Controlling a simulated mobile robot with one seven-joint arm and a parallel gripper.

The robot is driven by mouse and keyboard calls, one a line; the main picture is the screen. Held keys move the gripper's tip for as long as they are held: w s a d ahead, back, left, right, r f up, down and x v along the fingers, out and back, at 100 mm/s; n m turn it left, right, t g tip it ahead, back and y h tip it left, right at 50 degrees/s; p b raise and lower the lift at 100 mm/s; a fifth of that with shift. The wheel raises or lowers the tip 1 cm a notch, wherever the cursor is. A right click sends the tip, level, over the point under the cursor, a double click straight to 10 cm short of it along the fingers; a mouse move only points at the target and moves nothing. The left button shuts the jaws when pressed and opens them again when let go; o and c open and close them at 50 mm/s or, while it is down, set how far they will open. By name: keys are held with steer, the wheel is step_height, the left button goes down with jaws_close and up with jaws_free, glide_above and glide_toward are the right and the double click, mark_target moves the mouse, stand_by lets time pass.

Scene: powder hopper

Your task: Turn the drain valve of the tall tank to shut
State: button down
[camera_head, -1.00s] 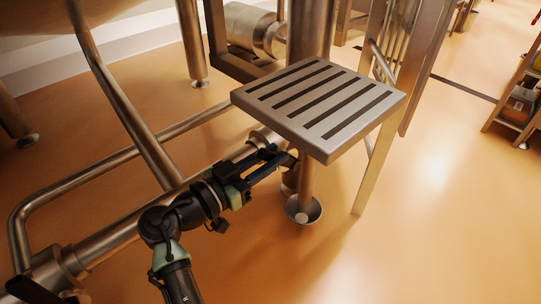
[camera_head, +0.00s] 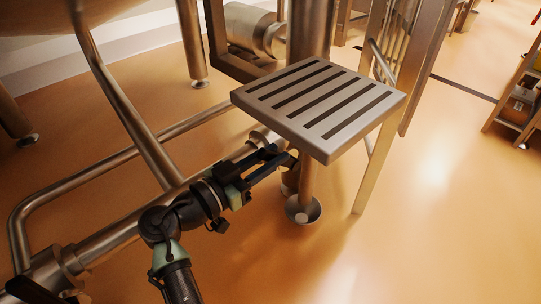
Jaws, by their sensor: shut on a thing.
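My gripper (camera_head: 281,158) reaches up and right from the lower middle, along a thick steel pipe (camera_head: 120,228). Its dark fingers are shut on a small part beside the pipe's end fitting (camera_head: 262,137), just under the left edge of a slatted step. I take this part to be the handle of the drain valve (camera_head: 292,161); only a small bit of it shows. The fingers and the step hide the rest, so I cannot tell the handle's angle. The rounded underside of a tank (camera_head: 40,15) shows at the top left.
The slatted steel step (camera_head: 318,98) overhangs my fingertips closely. A steel leg with a round foot (camera_head: 303,210) stands just below them. A thinner bent pipe (camera_head: 120,158) runs at the left. The orange floor (camera_head: 440,220) is clear at the right.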

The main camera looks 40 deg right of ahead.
mark_target(278, 153)
steer(key=r+y+p, duration=0.1)
steer(key=p, duration=0.1)
steer(key=shift+d+r+p, duration=0.1)
steer(key=shift+d+p, duration=0.2)
steer(key=shift+d, duration=0.05)
steer(key=d+r+y+p, duration=0.1)
steer(key=y+p, duration=0.1)
steer(key=p, duration=0.1)
steer(key=shift+w+d+g+p, duration=0.1)
steer(key=shift+d+g+p, duration=0.05)
steer(key=shift+g+p, duration=0.15)
steer(key=y+p, duration=0.1)
steer(key=d+p, duration=0.1)
steer(key=p, duration=0.1)
steer(key=shift+w+r+y, duration=0.1)
steer(key=shift+r+y, duration=0.15)
steer(key=shift+y, duration=0.15)
steer(key=shift+d+f+y+p, duration=0.1)
steer(key=shift+d+y+p, duration=0.35)
steer(key=shift+y+p, duration=0.2)
steer(key=c, duration=0.7)
jaws_free()
